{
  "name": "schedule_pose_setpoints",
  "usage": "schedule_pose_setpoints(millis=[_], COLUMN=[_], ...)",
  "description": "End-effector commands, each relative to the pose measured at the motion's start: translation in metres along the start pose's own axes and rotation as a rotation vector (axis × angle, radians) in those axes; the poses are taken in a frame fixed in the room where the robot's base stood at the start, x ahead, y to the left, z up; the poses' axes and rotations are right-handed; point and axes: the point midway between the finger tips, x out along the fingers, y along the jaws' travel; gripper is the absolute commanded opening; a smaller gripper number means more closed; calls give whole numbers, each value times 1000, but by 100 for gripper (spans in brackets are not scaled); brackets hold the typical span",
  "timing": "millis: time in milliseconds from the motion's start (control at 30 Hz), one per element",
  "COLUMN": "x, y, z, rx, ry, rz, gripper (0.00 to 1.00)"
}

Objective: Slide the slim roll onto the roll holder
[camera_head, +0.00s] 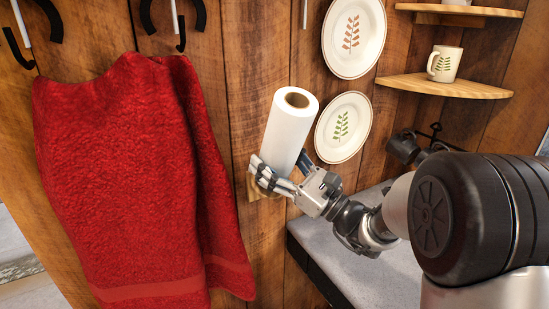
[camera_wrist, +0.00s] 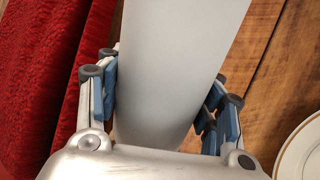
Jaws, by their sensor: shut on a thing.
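The slim roll (camera_head: 287,130) is white with a brown core opening at its top end. It stands nearly upright, leaning slightly, close to the plank wall. My gripper (camera_head: 282,170) is shut on its lower part, a finger on each side. In the wrist view the roll (camera_wrist: 178,65) fills the space between the blue-padded fingers of my gripper (camera_wrist: 164,90). A small light-wood piece (camera_head: 256,188) shows at the wall behind the fingers, perhaps part of the roll holder. The rest of it is hidden by the gripper and roll, so I cannot tell whether the roll touches it.
A red towel (camera_head: 140,180) hangs left of the roll from dark hooks (camera_head: 180,25). Two plates (camera_head: 353,35) (camera_head: 343,128) are on the wall at right. Corner shelves (camera_head: 445,87) hold a mug (camera_head: 444,64). A grey counter (camera_head: 370,275) lies below my arm.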

Motion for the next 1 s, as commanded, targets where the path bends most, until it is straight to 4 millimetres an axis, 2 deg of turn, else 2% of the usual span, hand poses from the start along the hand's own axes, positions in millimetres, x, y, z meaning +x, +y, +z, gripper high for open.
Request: schedule_pose_setpoints(millis=[333,367,400,700,1000], x=[0,0,0,0,0], y=[0,0,0,0,0], z=[-1,-1,-1,-1,-2], rx=[0,0,0,0,0], ry=[-1,-1,-1,0,0], rz=[0,0,0,0,-1], gripper=[36,62,64,84,84])
